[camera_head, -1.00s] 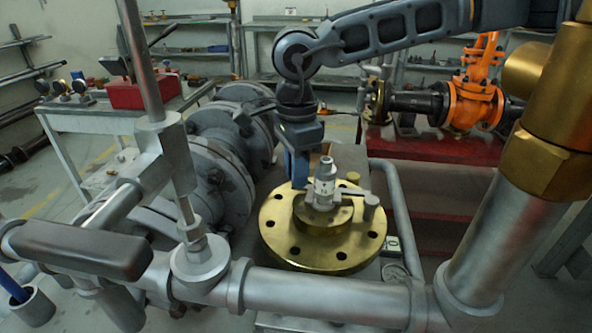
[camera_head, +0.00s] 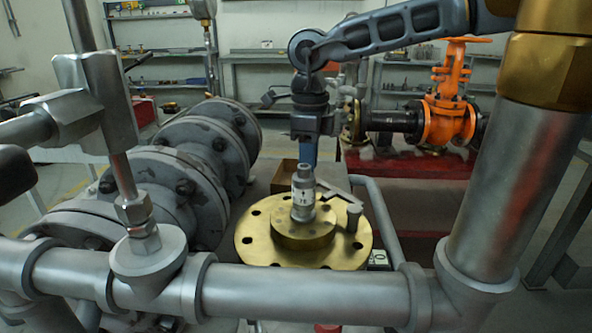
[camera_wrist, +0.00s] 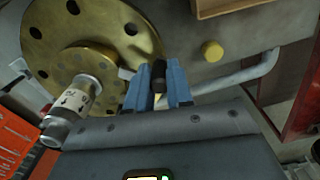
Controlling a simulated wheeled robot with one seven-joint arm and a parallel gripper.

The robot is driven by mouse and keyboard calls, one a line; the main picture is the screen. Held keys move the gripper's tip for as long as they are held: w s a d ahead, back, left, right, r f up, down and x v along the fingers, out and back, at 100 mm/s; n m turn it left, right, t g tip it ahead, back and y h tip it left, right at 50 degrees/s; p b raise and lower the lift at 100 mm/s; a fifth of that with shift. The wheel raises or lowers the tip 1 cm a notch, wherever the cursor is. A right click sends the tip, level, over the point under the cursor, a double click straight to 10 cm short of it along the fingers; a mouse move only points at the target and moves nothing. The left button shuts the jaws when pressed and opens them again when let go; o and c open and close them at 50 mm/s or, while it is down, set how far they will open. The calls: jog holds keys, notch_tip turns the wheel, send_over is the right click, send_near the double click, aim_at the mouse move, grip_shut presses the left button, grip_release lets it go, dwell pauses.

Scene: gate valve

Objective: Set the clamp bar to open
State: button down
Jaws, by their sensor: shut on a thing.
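The clamp bar (camera_head: 336,191) is a light grey arm reaching out beside the upright silver cylinder (camera_head: 303,193) on the brass flange (camera_head: 255,247). A short upright post (camera_head: 353,216) stands at its right side in the head view. My gripper (camera_head: 308,158) points down just behind the cylinder, its fingertips partly hidden. In the wrist view, its blue fingers (camera_wrist: 158,72) are closed around a dark peg (camera_wrist: 158,77), with the light bar (camera_wrist: 127,74) running from the cylinder (camera_wrist: 72,103) towards it. The exact contact is hard to see.
A thick grey pipe (camera_head: 290,295) crosses the foreground, with a tall pipe (camera_head: 492,200) at right. Large grey flanges (camera_head: 165,190) stand at left. A bent pipe (camera_head: 384,225) runs right of the brass flange. An orange valve (camera_head: 447,110) stands behind.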

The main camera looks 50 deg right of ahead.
jog(key=shift+s+d+m+b, duration=0.2)
jog(key=shift+s+d+m, duration=0.1)
jog(key=shift+d+m, duration=0.25)
jog(key=shift+s+d+m+b, duration=0.15)
jog(key=shift+s+d+m, duration=0.15)
jog(key=shift+d+m, duration=0.25)
jog(key=shift+d, duration=0.1)
jog(key=c, duration=1)
grip_release()
jog(key=shift+r+p, duration=2.3)
jog(key=shift+r, duration=1.6)
